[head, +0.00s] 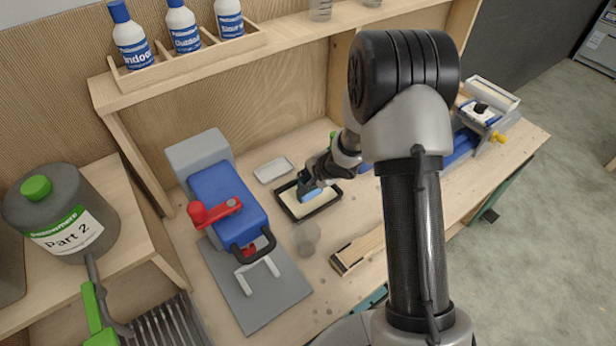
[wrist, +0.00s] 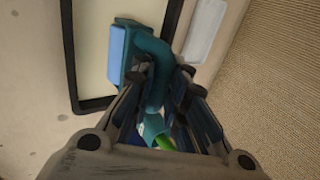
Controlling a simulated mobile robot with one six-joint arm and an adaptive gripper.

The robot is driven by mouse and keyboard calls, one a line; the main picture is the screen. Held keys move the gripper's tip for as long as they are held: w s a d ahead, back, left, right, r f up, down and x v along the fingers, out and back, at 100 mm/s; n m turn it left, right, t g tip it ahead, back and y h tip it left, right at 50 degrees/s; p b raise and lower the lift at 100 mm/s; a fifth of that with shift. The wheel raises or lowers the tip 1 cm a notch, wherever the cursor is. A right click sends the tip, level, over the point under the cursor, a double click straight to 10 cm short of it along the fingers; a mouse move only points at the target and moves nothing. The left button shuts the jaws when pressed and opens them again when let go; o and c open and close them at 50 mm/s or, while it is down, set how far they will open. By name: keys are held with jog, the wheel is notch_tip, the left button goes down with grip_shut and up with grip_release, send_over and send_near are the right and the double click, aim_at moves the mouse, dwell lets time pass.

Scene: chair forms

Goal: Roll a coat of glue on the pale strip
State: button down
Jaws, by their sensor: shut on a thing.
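My gripper (head: 317,180) is shut on a teal glue roller (wrist: 150,50), with the fingers around its handle; the handle's green end shows between them. The roller's light blue sleeve (head: 312,196) is over the black-rimmed tray (head: 284,205), within its rim. Pale cream glue (wrist: 93,45) covers the tray floor. I cannot tell whether the sleeve touches the glue. A long wooden piece with a pale top (head: 358,251) lies on the bench in front of my arm, partly hidden by it; I cannot tell for sure that it is the pale strip.
A small white dish (head: 273,170) lies behind the tray. A clear cup (head: 307,237) stands in front of it. A blue and grey press (head: 228,205) with a red knob stands to the left. A clamp fixture (head: 482,112) is at the bench's right end. Bottles (head: 131,40) stand on the shelf.

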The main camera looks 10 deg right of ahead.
jog(key=shift+s, duration=0.1)
notch_tip(320, 180, up, 7)
jog(key=p, duration=0.9)
dwell(0.3)
dwell(0.6)
